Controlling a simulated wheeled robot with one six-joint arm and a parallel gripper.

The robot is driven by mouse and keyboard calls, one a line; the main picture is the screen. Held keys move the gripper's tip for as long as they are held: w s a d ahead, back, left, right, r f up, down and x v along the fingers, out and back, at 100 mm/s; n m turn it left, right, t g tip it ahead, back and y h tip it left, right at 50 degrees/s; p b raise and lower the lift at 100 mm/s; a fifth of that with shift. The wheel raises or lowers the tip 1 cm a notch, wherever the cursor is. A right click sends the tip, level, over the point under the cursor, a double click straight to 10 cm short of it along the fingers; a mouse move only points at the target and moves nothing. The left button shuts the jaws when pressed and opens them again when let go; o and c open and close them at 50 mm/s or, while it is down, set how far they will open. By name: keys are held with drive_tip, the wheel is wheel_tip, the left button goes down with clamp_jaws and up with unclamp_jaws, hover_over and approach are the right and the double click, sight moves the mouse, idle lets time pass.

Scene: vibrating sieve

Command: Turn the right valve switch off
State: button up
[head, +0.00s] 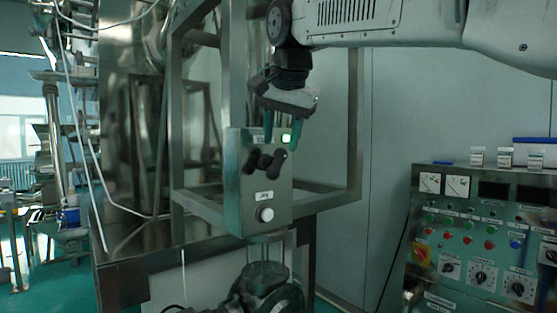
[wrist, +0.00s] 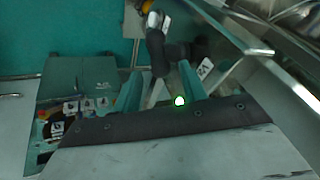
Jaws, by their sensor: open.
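A grey metal switch box (head: 240,190) hangs on the steel frame in the head view. It carries a black valve switch with two dark lobes (head: 279,158); I cannot tell whether these are one handle or two. A green lamp (head: 286,139) above it is lit. The black switch (wrist: 157,50) also shows in the wrist view, just beyond the fingertips. My gripper (head: 281,143) points down at the upper part of the box, its teal fingers apart. In the wrist view my gripper (wrist: 160,72) is open around the line to the switch, with nothing clearly held.
A white round knob (head: 266,214) sits lower on the box. Steel frame bars (head: 355,120) surround the box closely. A control panel (head: 480,235) with buttons and dials stands at the right. A pale wall lies between them.

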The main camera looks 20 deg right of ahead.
sight(279, 153)
drive_tip(key=x, duration=0.6)
clamp_jaws()
